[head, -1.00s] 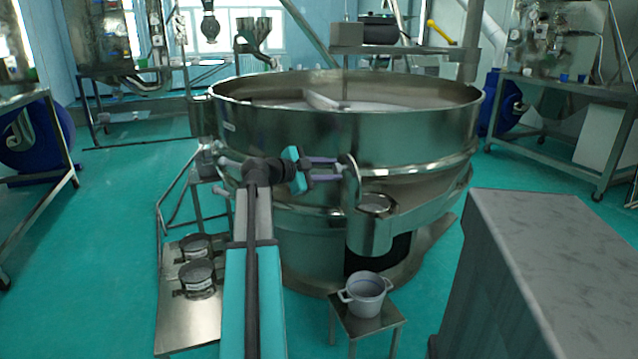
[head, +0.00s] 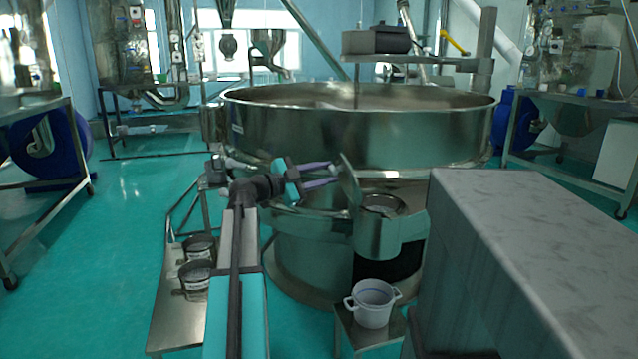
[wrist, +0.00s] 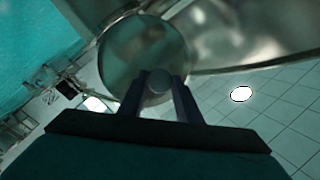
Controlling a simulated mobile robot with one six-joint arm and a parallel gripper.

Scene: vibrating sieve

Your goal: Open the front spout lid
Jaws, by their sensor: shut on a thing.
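The front spout (head: 392,238) sticks out from the lower front of the big steel sieve (head: 370,135). Its lid (head: 352,195) is a round steel disc standing raised at the left edge of the spout mouth, seen nearly edge-on in the head view. The spout's round opening shows beside it. My gripper (head: 335,174) reaches in from the left and is shut on the lid's knob. In the wrist view the lid (wrist: 128,48) is a round plate beyond my gripper (wrist: 157,88), with the round knob (wrist: 158,82) between the fingertips.
A white pot (head: 372,304) stands on a small stool (head: 372,335) below the spout. A large grey block (head: 535,240) fills the right foreground, close to the spout. A steel bench (head: 172,318) with two canisters stands at the left. Green floor is clear farther left.

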